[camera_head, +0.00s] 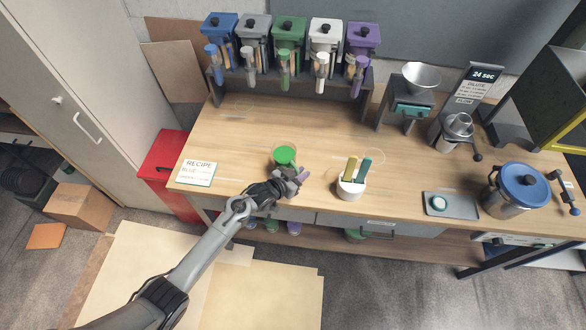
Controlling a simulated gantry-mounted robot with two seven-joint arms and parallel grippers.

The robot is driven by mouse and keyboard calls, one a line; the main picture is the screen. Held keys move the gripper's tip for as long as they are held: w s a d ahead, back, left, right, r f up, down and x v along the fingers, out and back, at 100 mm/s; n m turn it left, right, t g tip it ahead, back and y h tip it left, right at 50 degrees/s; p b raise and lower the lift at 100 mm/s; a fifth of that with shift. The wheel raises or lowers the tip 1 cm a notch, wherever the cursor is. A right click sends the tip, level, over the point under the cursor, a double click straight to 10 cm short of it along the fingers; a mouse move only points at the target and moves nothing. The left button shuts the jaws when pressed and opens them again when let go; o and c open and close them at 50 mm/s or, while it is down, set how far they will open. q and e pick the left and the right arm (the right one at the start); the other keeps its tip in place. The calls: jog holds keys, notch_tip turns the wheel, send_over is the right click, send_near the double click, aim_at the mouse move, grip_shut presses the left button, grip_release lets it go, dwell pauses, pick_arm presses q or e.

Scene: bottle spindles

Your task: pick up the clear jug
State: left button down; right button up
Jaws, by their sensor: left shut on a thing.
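The clear jug (285,153) is in the front middle of the wooden workbench, with a green round patch showing inside it. My left gripper (292,176) is at the jug's near side and is shut on it. The gripper and wrist hide the jug's lower front. I cannot tell whether the jug rests on the bench or is slightly above it. My right gripper is not in view.
A white cup (351,190) with yellow and teal sticks stands right of the jug. A recipe card (198,172) lies to the left. Several coloured dispensers (289,33) line the back. A blue-lidded pot (520,188) and a small scale (449,204) are at right.

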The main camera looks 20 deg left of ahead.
pick_arm(q)
notch_tip(320, 180, up, 10)
dwell(0.6)
dwell(0.5)
jog(key=s+d+f+n, duration=0.1)
jog(key=s+d+f, duration=0.25)
jog(key=s, duration=0.45)
jog(key=s+a+r+n+y+p, duration=0.1)
jog(key=s+a+r+y+p, duration=0.1)
jog(key=s+r+p, duration=0.3)
jog(key=s+a+r+n+t+y+p, duration=0.1)
jog(key=s+a+r+p, duration=0.3)
jog(key=r+p, duration=0.7)
jog(key=shift+s+r+n+y, duration=0.6)
jog(key=shift+s+r+y, duration=0.45)
jog(key=shift+r, duration=1.1)
jog(key=shift+s, duration=0.15)
dwell(0.8)
